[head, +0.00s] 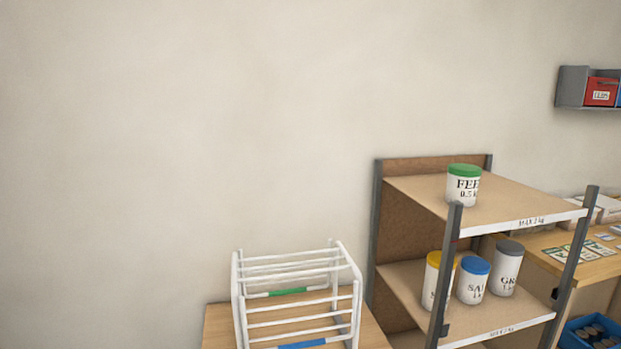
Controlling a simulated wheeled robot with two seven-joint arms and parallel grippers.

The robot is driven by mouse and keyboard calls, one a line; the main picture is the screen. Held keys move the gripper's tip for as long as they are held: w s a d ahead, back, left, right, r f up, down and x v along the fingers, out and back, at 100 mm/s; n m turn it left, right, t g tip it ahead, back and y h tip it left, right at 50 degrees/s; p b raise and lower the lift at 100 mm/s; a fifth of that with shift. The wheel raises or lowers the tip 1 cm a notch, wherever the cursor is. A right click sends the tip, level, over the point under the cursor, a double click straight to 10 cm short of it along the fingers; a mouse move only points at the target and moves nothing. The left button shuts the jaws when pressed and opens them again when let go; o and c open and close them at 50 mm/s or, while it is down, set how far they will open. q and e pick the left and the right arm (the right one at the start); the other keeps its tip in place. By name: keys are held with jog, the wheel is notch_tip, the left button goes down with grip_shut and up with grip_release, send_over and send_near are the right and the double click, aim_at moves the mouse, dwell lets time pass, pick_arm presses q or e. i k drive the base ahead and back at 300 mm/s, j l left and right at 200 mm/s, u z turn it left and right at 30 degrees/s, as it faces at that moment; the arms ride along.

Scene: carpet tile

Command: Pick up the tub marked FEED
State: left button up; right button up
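The tub marked FEED (463,187) is white with a green lid and black lettering. It stands upright on the top board of the shelf unit (525,190), near the front left post, which covers a little of its lower edge. Neither of my grippers is in the head view.
On the board below stand a yellow-lidded tub (434,279), a blue-lidded tub (473,282) and a grey-lidded tub (506,270). A white rack (295,290) stands on a wooden table left of the shelf. A blue crate (592,335) sits lower right.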

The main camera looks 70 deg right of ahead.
aim_at(463, 181)
jog(key=z, duration=3.05)
